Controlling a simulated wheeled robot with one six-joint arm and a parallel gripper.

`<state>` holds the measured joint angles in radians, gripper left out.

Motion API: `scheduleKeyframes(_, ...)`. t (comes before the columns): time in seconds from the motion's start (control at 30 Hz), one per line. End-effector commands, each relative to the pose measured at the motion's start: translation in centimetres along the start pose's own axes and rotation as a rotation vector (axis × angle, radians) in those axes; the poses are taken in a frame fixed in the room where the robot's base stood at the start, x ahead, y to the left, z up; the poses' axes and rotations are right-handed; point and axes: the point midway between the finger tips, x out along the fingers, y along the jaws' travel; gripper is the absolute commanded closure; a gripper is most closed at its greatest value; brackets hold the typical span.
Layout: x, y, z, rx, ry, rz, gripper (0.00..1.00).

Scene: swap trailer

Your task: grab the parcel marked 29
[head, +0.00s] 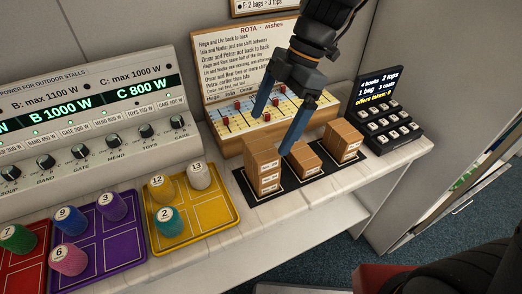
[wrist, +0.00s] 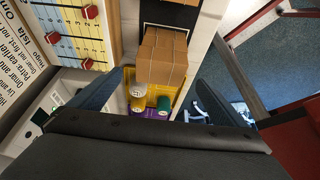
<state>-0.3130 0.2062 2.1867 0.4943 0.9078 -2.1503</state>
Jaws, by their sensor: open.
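Brown cardboard parcels with small white labels stand in stacks on black mats on the counter. The left stack (head: 264,168) is several parcels high, the middle parcel (head: 304,160) is low, and the right stack (head: 343,141) is about two high. The label numbers are too small to read, so I cannot tell which is 29. My gripper (head: 272,132) is open, with blue fingers above and around the top of the left stack in the head view. In the wrist view a parcel top (wrist: 163,55) lies between and beyond the fingers. I see nothing held.
A rota board (head: 250,58) with a pegged panel (head: 262,110) stands close behind the parcels. A black keypad (head: 385,112) is at the right. Yellow (head: 205,225), purple and red trays with numbered cylinders lie to the left. The counter's front edge is near.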

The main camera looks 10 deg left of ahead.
Motion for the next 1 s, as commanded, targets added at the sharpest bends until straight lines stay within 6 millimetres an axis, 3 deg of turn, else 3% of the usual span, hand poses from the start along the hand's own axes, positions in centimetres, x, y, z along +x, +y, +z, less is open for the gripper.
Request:
scheduleKeyframes(0.53, 6.1, -0.2, -0.4, 0.004, -0.001, -0.005, 0.04)
scheduleKeyframes(0.9, 7.0, -0.1, -0.3, 0.004, -0.002, -0.001, 0.04)
scheduleKeyframes(1.0, 7.0, -0.1, -0.3, 0.004, -0.002, -0.001, 0.21)
